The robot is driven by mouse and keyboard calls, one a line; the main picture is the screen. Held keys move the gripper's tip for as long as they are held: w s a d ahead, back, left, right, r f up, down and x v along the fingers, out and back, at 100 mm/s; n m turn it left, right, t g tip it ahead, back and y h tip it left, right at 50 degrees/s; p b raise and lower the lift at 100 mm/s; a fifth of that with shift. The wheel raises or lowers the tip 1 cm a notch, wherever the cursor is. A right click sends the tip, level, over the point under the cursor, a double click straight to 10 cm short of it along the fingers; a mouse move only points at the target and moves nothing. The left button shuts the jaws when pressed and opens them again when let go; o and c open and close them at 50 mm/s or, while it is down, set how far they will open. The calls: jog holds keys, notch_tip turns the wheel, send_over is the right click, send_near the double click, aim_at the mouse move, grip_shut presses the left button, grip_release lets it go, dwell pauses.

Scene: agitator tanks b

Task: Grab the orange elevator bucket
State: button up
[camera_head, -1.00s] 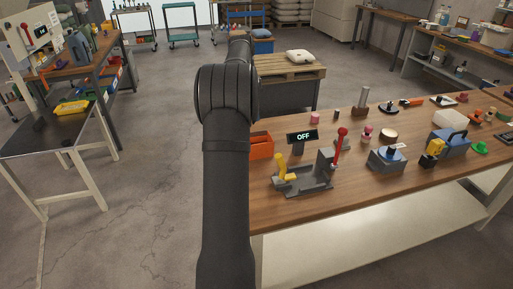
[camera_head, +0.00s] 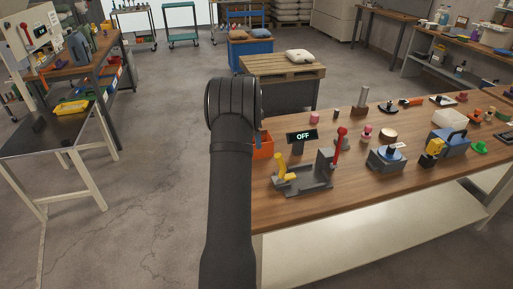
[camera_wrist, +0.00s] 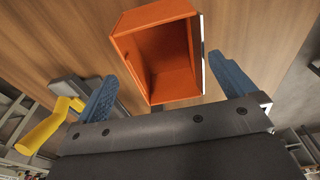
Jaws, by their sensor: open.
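The orange elevator bucket (camera_head: 263,145) sits at the left end of the wooden workbench in the head view, partly hidden behind my dark arm. In the wrist view the bucket (camera_wrist: 158,50) is ahead of my gripper, with its open hollow side facing the camera. My gripper (camera_wrist: 167,88) is open, its two blue fingers spread wide. The bucket shows between and beyond the fingertips, with visible room on both sides. Whether the fingers overlap it in depth I cannot tell. My gripper is hidden in the head view.
A grey fixture with a yellow handle (camera_head: 281,166) and a red-knobbed lever (camera_head: 341,133) stands right of the bucket. An "OFF" display (camera_head: 302,136) is behind it. The yellow handle (camera_wrist: 42,132) shows at left in the wrist view. Several other parts crowd the bench (camera_head: 400,183) further right.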

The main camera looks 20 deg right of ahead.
jog(key=f, duration=0.2)
jog(key=d+f, duration=0.1)
jog(key=f, duration=0.1)
jog(key=shift+w+d+f, duration=0.15)
jog(key=shift+w+f, duration=0.05)
jog(key=shift+f, duration=0.2)
jog(key=c, duration=1.1)
jog(key=shift+r, duration=0.1)
jog(key=shift+c, duration=0.2)
